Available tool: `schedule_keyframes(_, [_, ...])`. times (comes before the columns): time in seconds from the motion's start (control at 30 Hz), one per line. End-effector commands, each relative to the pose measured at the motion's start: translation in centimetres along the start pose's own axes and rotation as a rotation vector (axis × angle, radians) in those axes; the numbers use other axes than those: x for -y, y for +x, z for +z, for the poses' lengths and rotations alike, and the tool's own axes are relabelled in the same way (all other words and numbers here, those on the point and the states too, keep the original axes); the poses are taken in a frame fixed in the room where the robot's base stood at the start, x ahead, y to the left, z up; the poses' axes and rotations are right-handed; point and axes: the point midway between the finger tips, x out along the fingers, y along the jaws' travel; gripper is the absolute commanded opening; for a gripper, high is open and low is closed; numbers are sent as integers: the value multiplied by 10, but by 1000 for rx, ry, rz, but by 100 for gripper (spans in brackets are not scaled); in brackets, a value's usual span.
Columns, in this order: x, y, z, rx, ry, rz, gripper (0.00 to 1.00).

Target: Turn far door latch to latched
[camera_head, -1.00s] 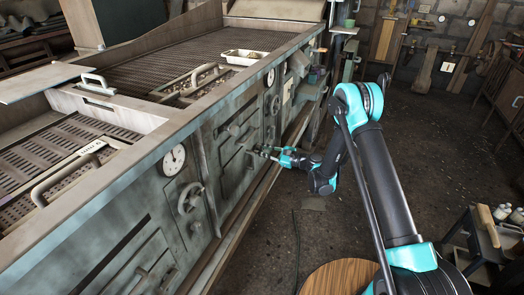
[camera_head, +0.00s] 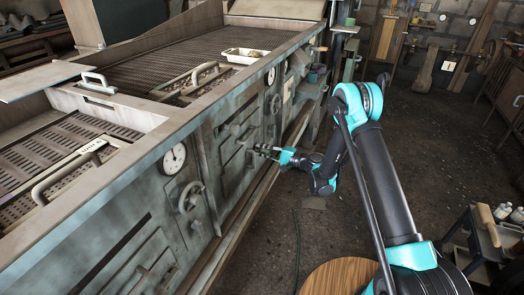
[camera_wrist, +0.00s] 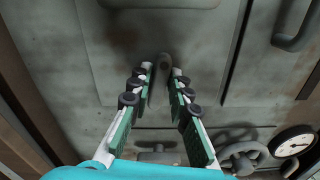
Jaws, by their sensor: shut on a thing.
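The far door latch (camera_wrist: 160,68) is a grey lever on the worn grey-green door panel. It shows between my fingertips in the wrist view. My gripper (camera_wrist: 162,76) is shut on it, one dark-padded finger on each side. In the head view my gripper (camera_head: 260,149) is at the front face of the machine, by the far door (camera_head: 233,172). The latch is too small there, and too covered by the fingers, to tell its angle.
A round valve wheel (camera_head: 191,197) and a white gauge (camera_head: 174,159) sit on the front, nearer the camera. The wheel (camera_wrist: 243,156) and gauge (camera_wrist: 293,141) show lower right in the wrist view.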

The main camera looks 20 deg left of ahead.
Motion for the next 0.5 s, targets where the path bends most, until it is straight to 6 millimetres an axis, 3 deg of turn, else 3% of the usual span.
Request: schedule_keyframes(0.5, [-2,0,0,1,-208,1,0])
